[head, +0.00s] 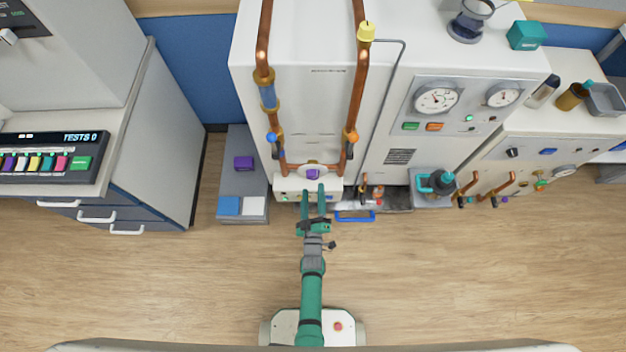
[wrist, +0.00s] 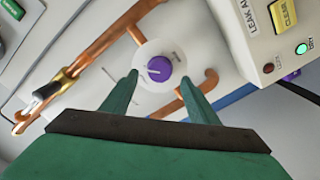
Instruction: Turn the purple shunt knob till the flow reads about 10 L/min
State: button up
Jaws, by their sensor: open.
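The purple shunt knob (head: 312,174) sits on a round white dial at the foot of the white cabinet, between copper pipes. In the wrist view the knob (wrist: 158,70) shows a pale pointer line, with the dial (wrist: 178,52) around it. My gripper (head: 313,190) is in front of the knob. Its two green fingers are apart, and in the wrist view the fingertips (wrist: 157,80) stand to either side of the knob's lower part. I cannot tell whether they touch it. No flow reading is legible in either view.
Copper pipes (head: 354,90) run up both sides of the panel. A white box with a yellow button (wrist: 284,14) and a green light stands right of the knob in the wrist view. Open floor lies in front.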

aim_at(312, 178)
jog(key=shift+w, duration=2.75)
jog(key=c, duration=1)
jog(key=shift+c, duration=0.2)
jog(key=shift+m, duration=0.4)
jog(key=m, duration=0.3)
jog(key=shift+m, duration=0.3)
jog(key=shift+f+m, duration=0.1)
jog(key=shift+m, duration=2.1)
jog(key=shift+a, duration=0.1)
